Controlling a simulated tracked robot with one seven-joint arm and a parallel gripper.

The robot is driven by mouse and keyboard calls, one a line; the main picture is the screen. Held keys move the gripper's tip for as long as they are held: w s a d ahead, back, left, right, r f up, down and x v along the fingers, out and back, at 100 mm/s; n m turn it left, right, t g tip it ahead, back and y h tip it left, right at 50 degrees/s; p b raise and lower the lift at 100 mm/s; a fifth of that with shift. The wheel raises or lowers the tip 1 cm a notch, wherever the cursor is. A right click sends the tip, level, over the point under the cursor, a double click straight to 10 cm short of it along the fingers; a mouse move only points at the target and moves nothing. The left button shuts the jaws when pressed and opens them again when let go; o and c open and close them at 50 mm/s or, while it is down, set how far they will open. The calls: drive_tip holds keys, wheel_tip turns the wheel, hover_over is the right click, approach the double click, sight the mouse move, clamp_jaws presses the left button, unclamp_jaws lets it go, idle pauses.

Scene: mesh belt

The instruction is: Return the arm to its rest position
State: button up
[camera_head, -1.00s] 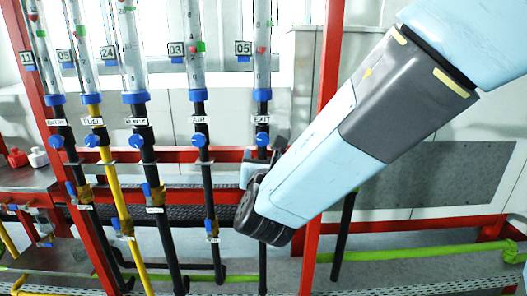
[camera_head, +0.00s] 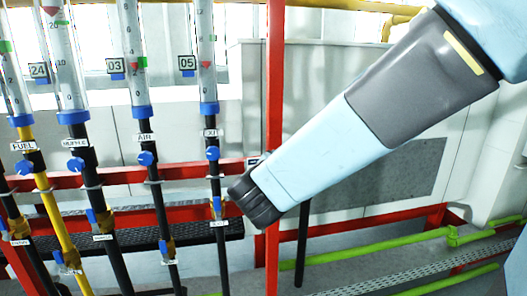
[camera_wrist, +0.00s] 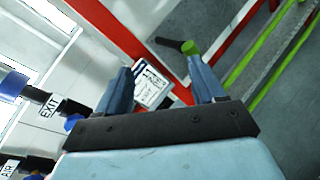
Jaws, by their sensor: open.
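My arm reaches in from the upper right in the head view, and its end hides most of my gripper there. In the wrist view my gripper (camera_wrist: 162,82) is open, its two blue-grey fingers apart with nothing held between them. Beyond the fingers is a small white label card (camera_wrist: 151,86) with dark print, by the red frame post. In the head view the arm's end lies in front of the red upright post (camera_head: 274,120), right of the EXIT pipe (camera_head: 214,165). I cannot tell whether it touches anything.
Several flow tubes with blue valves (camera_head: 145,158) stand at the left. A red horizontal rail (camera_head: 120,177) runs behind them. A black pipe (camera_head: 303,240) stands below the arm. Green pipes (camera_head: 400,247) run low at the right. A grey panel (camera_head: 395,180) is on the back wall.

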drive_tip(key=s+d+f+m+g+h, duration=0.1)
drive_tip(key=s+d+m+g+h, duration=0.2)
drive_tip(key=d+m, duration=0.5)
drive_tip(key=s+d+f+m+g, duration=0.1)
drive_tip(key=s+d+m+g, duration=0.3)
drive_tip(key=d, duration=0.6)
drive_tip(key=s+d+r+m+g+y, duration=0.1)
drive_tip(key=s+m+y, duration=0.6)
drive_tip(key=m, duration=0.8)
drive_tip(key=shift+s+d+r+m+g, duration=0.3)
drive_tip(key=shift+s+r+g, duration=0.45)
drive_tip(key=shift+s, duration=0.2)
drive_tip(key=shift+f, duration=0.1)
drive_tip(key=shift+c, duration=0.2)
